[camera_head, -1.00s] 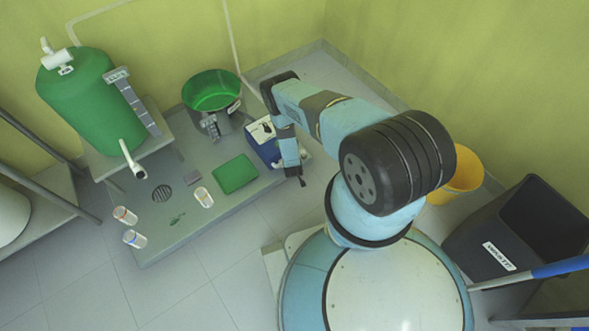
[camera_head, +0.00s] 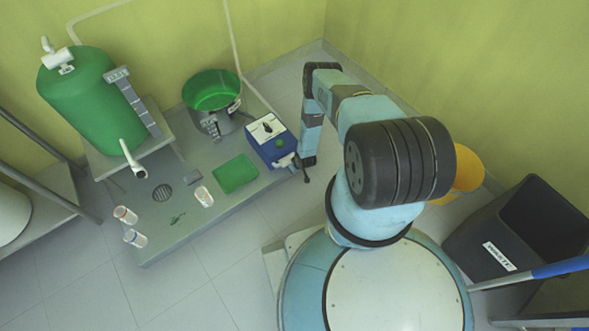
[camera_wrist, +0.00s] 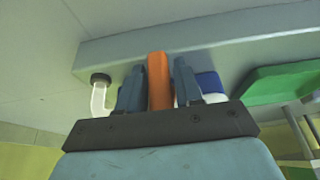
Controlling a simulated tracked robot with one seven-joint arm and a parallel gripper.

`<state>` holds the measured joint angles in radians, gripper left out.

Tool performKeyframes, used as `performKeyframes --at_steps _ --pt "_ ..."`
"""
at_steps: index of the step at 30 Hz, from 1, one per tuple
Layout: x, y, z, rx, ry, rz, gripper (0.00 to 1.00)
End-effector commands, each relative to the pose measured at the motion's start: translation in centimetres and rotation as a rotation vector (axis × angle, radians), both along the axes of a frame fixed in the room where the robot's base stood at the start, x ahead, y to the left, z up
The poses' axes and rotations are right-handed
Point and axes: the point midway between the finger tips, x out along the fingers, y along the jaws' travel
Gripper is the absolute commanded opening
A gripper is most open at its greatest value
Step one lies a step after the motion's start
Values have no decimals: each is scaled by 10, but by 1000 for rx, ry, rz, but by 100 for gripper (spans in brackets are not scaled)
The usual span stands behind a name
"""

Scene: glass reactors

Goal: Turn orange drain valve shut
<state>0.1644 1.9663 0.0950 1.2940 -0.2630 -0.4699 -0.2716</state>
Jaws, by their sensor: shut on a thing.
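The orange valve handle (camera_wrist: 158,82) stands between the two blue-grey fingers of my gripper (camera_wrist: 158,70) in the wrist view. The gripper is shut on it. A white elbow pipe (camera_wrist: 99,98) with a dark end shows left of the fingers. In the head view my gripper (camera_head: 306,177) is low, beside the right end of a blue box (camera_head: 259,150) with a pale top and a green spot. The orange handle cannot be made out there.
A green mat (camera_head: 236,173) lies left of the blue box. A green-lined pot (camera_head: 212,93) stands behind it, and a green tank (camera_head: 88,100) is at the left. Small jars stand on the grey platform (camera_head: 215,205). A yellow bucket (camera_head: 467,172) and a black bin (camera_head: 500,232) are at the right.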

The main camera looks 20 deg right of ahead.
Motion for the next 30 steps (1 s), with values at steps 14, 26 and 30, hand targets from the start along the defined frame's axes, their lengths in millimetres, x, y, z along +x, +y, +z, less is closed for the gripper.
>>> performKeyframes --at_steps 14,26,30 --pt "-1 1 0 2 2 1 43" --pt "-1 -1 4 2 1 1 49" --pt "-6 -2 17 1 2 1 49"
